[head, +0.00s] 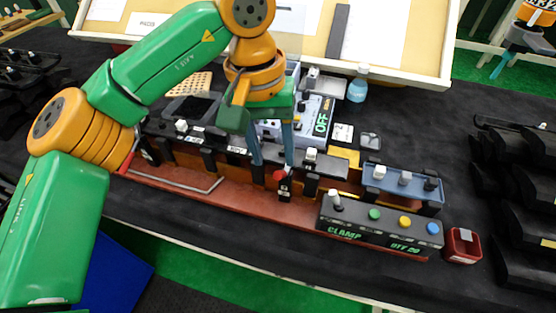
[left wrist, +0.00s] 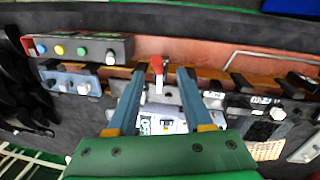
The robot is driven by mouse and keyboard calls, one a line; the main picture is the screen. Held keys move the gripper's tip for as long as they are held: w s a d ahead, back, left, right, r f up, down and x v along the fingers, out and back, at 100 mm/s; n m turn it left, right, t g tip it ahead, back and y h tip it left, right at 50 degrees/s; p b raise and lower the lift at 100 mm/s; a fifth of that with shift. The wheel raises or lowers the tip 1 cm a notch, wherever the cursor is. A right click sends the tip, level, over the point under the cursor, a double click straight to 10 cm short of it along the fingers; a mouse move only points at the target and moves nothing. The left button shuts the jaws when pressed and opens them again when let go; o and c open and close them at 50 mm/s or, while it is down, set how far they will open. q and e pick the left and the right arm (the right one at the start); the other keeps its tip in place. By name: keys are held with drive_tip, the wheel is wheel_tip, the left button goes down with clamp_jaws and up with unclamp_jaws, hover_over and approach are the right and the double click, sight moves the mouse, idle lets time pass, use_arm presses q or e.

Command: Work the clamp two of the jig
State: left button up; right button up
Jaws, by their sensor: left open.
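The jig is a long reddish-brown base (head: 190,183) with a row of dark and white-topped clamps. One clamp with a red knob (head: 281,177) and black body stands near its middle; I cannot read a number marking it as clamp two. In the left wrist view this red knob (left wrist: 157,64) shows between the fingertips. My left gripper (head: 273,163) points down, open, at the red-knobbed clamp; its fingers (left wrist: 160,72) are on either side of it, with no clear contact. A control box (head: 378,222) with a lever, coloured buttons and green lettering including "CLAMP" sits at the jig's right end.
Behind the jig stands a grey device (head: 318,116) with a display reading OFF. A blue fixture (head: 402,184) sits behind the control box, and a small red box (head: 462,245) to its right. Black racks (head: 520,190) line the right. The dark tabletop in front is clear.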

sight(278, 175)
use_arm(q)
drive_tip(key=f, duration=0.3)
drive_tip(key=d+f+p, duration=0.1)
drive_tip(key=f, duration=0.1)
drive_tip(key=shift+s, duration=0.4)
drive_tip(key=shift+w+f, duration=0.15)
drive_tip(key=shift+f, duration=0.05)
drive_tip(key=shift+r, duration=0.1)
clamp_jaws()
idle(0.6)
